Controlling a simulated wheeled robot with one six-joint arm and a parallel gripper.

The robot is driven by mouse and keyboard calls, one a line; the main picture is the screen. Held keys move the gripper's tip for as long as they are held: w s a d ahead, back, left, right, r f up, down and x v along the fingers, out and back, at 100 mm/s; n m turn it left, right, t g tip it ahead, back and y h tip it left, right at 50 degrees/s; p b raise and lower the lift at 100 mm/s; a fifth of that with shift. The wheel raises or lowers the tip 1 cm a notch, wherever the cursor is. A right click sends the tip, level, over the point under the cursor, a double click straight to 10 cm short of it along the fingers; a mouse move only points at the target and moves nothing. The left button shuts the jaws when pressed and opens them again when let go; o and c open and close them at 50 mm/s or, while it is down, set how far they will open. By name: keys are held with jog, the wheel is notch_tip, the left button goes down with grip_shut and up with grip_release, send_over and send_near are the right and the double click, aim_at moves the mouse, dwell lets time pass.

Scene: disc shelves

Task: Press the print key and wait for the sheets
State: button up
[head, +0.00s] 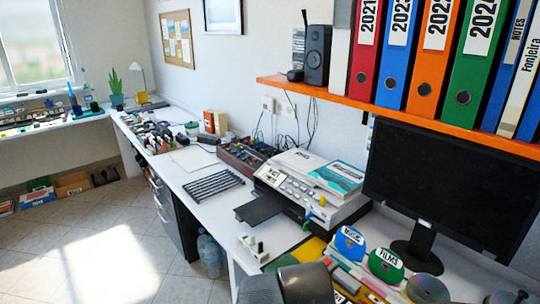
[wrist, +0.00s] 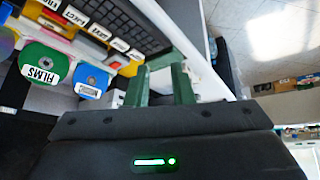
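The printer (head: 318,212) stands on the white desk below the orange shelf in the head view. Its sloped front panel carries a row of small pale keys (head: 292,187); their markings are too small to read there, so I cannot tell which is the print key. The black output tray (head: 260,207) juts out to the left with no sheet visible on it. My gripper (wrist: 162,68) shows two green fingers set apart, with nothing between them, in the wrist view. In the wrist view, a row of white labelled tabs or keys (wrist: 97,32) lies beyond the fingers.
A green FILMS disc (head: 386,264) and a blue disc (head: 349,243) stand right of the printer, before a dark monitor (head: 440,190). A black rack (head: 213,184) and a parts box (head: 245,157) lie left. Tiled floor (head: 90,235) is clear.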

grip_shut()
dwell(1.4)
